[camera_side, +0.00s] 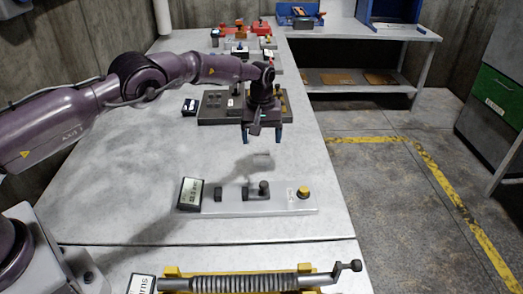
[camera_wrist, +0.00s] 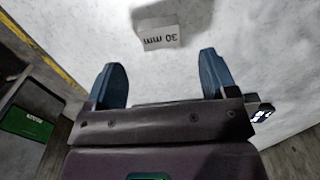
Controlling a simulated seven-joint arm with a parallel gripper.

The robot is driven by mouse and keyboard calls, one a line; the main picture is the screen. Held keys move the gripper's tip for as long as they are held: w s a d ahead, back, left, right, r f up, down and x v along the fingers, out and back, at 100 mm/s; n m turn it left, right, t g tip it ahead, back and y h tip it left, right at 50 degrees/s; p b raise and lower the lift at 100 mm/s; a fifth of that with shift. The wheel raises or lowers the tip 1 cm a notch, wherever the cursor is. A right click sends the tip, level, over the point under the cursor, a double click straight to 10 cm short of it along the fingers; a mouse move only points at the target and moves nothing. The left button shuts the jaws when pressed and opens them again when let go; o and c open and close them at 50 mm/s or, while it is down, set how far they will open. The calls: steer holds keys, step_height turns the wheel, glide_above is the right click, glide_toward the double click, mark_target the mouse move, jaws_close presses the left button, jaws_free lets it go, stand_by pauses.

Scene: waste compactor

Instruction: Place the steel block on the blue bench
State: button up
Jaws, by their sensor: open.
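A small grey block marked "30 mm" (camera_wrist: 158,33), which looks like the steel block, lies on the pale grey table in the wrist view, just beyond my fingertips. In the side view it is a faint small shape (camera_side: 262,155) on the table under my gripper. My gripper (camera_side: 265,136) points down above it with its blue fingers apart and nothing between them. In the wrist view my gripper (camera_wrist: 160,66) has one finger on each side, short of the block. A blue structure (camera_side: 392,22) at the back right may be the blue bench; I cannot tell for sure.
A grey panel with a display (camera_side: 191,194), a black knob and a yellow button (camera_side: 303,192) is in front of the block. A dark control plate (camera_side: 215,104) is behind. A spring device (camera_side: 240,283) is nearest the camera. Open floor lies right of the table.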

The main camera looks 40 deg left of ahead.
steer(key=shift+r, duration=2.8)
step_height(320, 180, up, 12)
steer(key=r+m+t, duration=0.1)
glide_above(261, 155)
steer(key=s+a, duration=0.1)
steer(key=s, duration=0.3)
steer(key=s+r+m+t, duration=0.2)
steer(key=s+r, duration=0.7)
steer(key=s+r+m+t, duration=0.1)
steer(key=s+r+m, duration=0.25)
steer(key=s, duration=1.15)
steer(key=s+f+m+t, duration=0.1)
steer(key=s+f+m, duration=0.1)
steer(key=s, duration=0.9)
steer(key=shift+d+f+t, duration=0.2)
steer(key=shift+f+t, duration=0.1)
steer(key=shift+f, duration=0.45)
